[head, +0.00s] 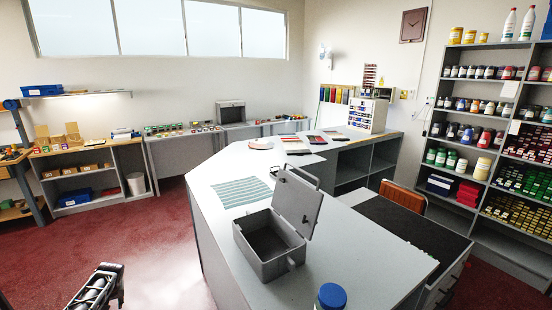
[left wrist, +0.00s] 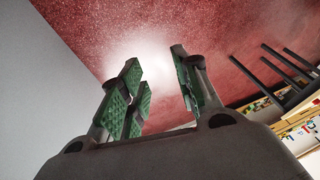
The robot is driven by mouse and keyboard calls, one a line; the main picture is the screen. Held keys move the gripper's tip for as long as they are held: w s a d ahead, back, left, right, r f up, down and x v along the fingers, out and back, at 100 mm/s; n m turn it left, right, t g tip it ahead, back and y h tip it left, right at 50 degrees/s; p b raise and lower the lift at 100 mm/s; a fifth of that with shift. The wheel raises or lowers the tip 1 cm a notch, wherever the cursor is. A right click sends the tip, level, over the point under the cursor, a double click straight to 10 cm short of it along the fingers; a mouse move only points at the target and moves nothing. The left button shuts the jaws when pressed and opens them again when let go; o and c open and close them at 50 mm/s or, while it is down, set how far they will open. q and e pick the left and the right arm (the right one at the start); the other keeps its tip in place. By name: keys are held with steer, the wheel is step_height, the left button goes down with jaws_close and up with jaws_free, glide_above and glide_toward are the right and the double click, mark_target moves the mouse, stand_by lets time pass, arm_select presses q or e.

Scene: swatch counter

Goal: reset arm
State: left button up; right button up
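My left gripper (left wrist: 157,72) shows in the left wrist view, with green ridged pads on its fingers. The fingers are apart with a clear gap between them, and nothing is held there. Behind them lie the red floor and a bright patch of light. In the head view a dark part of my left arm, with grey rounded pieces, shows at the bottom left over the floor, left of the counter and apart from it. My right gripper is not seen in either view.
The grey counter (head: 228,170) bears an open grey metal box (head: 268,258), a striped sheet (head: 243,192) and a blue-capped container (head: 331,296) at the near edge. Shelves with jars (head: 482,58) stand right. Red floor (head: 150,235) left of the counter is clear.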

arm_select(q)
steer(key=s+a+f+m+y, duration=0.25)
steer(key=s+f+m, duration=0.35)
steer(key=s+f, duration=1.45)
steer(key=s+f+m+h, duration=0.1)
steer(key=s+f+m, duration=0.2)
steer(key=s, duration=1.1)
steer(key=s+f+m+h, duration=0.1)
steer(key=s+f+m, duration=0.25)
steer(key=s, duration=1.05)
steer(key=s+d+f+h, duration=0.1)
steer(key=d+f, duration=0.3)
steer(key=d, duration=1.1)
steer(key=s+d+f+n+h+b, duration=0.1)
steer(key=d+f, duration=0.4)
steer(key=d, duration=1)
steer(key=s+d+f+n+h, duration=0.1)
steer(key=d+f, duration=0.4)
steer(key=d, duration=1)
steer(key=shift+s+d+g+h+b, duration=0.35)
steer(key=shift+s+h, duration=0.3)
steer(key=shift+h, duration=0.3)
steer(key=shift+r+n, duration=0.1)
steer(key=shift+n, duration=0.15)
